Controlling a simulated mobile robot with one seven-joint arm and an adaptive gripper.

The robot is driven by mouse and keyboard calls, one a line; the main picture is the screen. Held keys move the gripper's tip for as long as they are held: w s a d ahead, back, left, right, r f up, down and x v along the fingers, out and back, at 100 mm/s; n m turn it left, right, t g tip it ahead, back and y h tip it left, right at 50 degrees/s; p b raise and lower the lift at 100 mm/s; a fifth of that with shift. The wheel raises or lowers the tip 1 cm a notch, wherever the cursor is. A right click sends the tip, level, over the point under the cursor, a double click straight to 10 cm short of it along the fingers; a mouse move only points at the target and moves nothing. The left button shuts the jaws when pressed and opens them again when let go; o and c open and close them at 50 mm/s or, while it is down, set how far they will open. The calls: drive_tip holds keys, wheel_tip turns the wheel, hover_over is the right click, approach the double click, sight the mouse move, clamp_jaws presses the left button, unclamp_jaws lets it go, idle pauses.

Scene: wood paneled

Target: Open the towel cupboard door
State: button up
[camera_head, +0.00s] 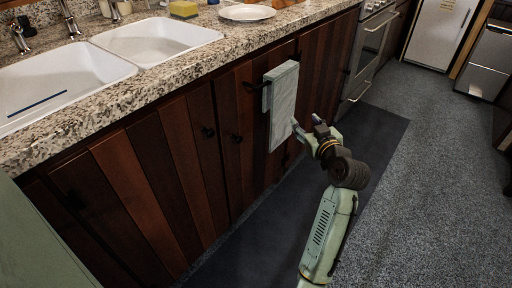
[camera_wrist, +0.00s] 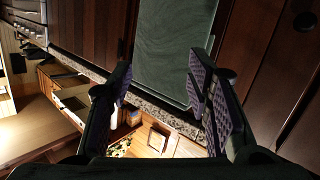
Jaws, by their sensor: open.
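The towel cupboard door (camera_head: 245,115) is dark striped wood under the granite counter and looks shut. A pale grey-green towel (camera_head: 283,105) hangs on a dark bar at its upper part. A small dark knob (camera_head: 237,138) sits on the door left of the towel. My gripper (camera_head: 307,124) is open and empty, just right of the towel's lower part in the head view. In the wrist view the towel (camera_wrist: 175,40) lies beyond and between the spread fingers (camera_wrist: 160,75). I cannot tell whether a finger touches it.
A neighbouring cupboard door (camera_head: 150,180) with its own knob (camera_head: 208,132) is at the left. The counter (camera_head: 205,65) overhangs the doors and holds a double sink (camera_head: 155,40) and a plate (camera_head: 247,13). An oven (camera_head: 372,45) stands beyond. The floor mat (camera_head: 270,235) in front is clear.

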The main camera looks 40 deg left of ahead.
drive_tip(key=s+a+f+n+g+y, duration=0.2)
drive_tip(key=s+a+f+n+g, duration=0.1)
drive_tip(key=f, duration=0.3)
drive_tip(key=n+g+y, duration=0.4)
drive_tip(key=n+g, duration=0.1)
drive_tip(key=g, duration=0.2)
approach(241, 141)
drive_tip(key=a+p, duration=0.1)
drive_tip(key=a, duration=0.9)
drive_tip(key=shift+w+a+p, duration=0.2)
drive_tip(key=shift+a+p, duration=0.1)
drive_tip(key=shift+p, duration=0.05)
drive_tip(key=shift+c, duration=0.5)
clamp_jaws()
